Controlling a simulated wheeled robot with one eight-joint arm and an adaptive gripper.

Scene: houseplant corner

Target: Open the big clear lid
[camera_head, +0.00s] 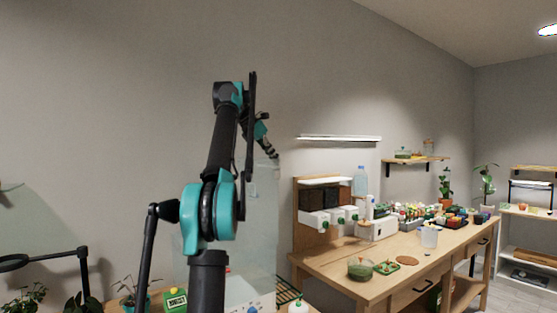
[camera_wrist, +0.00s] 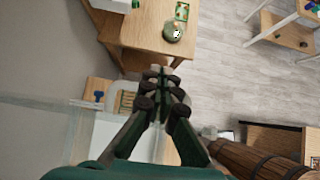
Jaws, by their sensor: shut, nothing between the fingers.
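A big clear panel, which looks like the lid (camera_head: 262,215), stands roughly upright behind my arm in the head view. My arm hides much of its left part, and its hinge line cannot be made out. In the wrist view, a clear sheet with a pale edge (camera_wrist: 50,101) runs in from the left, beside my fingers; it looks like the same lid. My gripper (camera_head: 273,155) is at the panel's upper right corner in the head view. In the wrist view, my gripper (camera_wrist: 161,76) has its fingertips together with nothing between them. Whether it touches the lid cannot be told.
A long wooden workbench (camera_head: 334,272) with pots, bottles and a green bowl (camera_head: 361,269) stands to the right. A wooden barrel-like object (camera_wrist: 255,160) is at lower right in the wrist view. Open floor (camera_wrist: 225,75) lies beyond.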

